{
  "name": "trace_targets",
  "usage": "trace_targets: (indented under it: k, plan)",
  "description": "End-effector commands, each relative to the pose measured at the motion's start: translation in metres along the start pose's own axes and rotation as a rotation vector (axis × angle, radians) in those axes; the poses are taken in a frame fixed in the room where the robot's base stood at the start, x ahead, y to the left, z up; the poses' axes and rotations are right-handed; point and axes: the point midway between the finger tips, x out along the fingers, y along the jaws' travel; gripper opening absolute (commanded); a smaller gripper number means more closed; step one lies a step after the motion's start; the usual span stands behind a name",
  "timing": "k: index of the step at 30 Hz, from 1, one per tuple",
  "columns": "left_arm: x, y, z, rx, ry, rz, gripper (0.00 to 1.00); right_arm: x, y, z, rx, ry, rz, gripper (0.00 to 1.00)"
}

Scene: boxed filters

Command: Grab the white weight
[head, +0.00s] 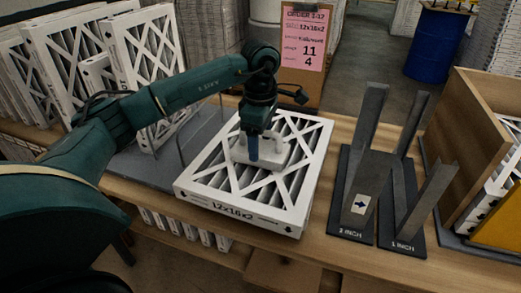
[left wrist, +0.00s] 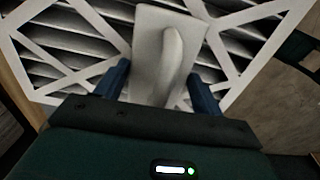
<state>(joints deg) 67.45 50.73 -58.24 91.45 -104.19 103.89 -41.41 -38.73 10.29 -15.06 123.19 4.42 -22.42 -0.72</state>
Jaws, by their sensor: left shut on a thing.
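The white weight (head: 270,153) is a pale block with a raised handle. It rests on top of a flat white filter (head: 295,182) marked 12x16x2 in the head view. My left gripper (head: 252,148) comes down from above and is shut on the weight's handle. In the left wrist view the weight (left wrist: 148,50) stands between the two blue fingers of the gripper (left wrist: 163,88), with the filter's lattice (left wrist: 85,22) behind it. I cannot tell whether the weight is lifted clear of the filter. My right gripper is not in view.
Upright filters (head: 148,50) stand in a rack at the left. Dark metal gauges (head: 362,190) marked 2 INCH and 1 INCH stand right of the filter. A wooden box (head: 465,140) is at the far right. A pink order sheet (head: 304,38) and a blue drum (head: 437,45) are behind.

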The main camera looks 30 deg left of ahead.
Motion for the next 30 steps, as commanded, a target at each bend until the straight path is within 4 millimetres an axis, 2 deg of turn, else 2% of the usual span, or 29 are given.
trace_targets:
  k: [1,13,23,30]
  plan:
    - [0.000,0.000,0.000,0.000,0.000,0.000,0.31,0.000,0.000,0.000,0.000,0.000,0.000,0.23]
    - [0.000,0.000,0.000,0.000,-0.001,0.000,0.00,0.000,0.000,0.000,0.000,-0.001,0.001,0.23]
    - [-0.008,0.001,0.001,0.000,-0.005,0.008,0.00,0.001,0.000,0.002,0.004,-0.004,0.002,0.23]
    - [-0.041,0.002,0.001,0.000,-0.007,0.011,0.00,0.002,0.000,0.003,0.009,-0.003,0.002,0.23]
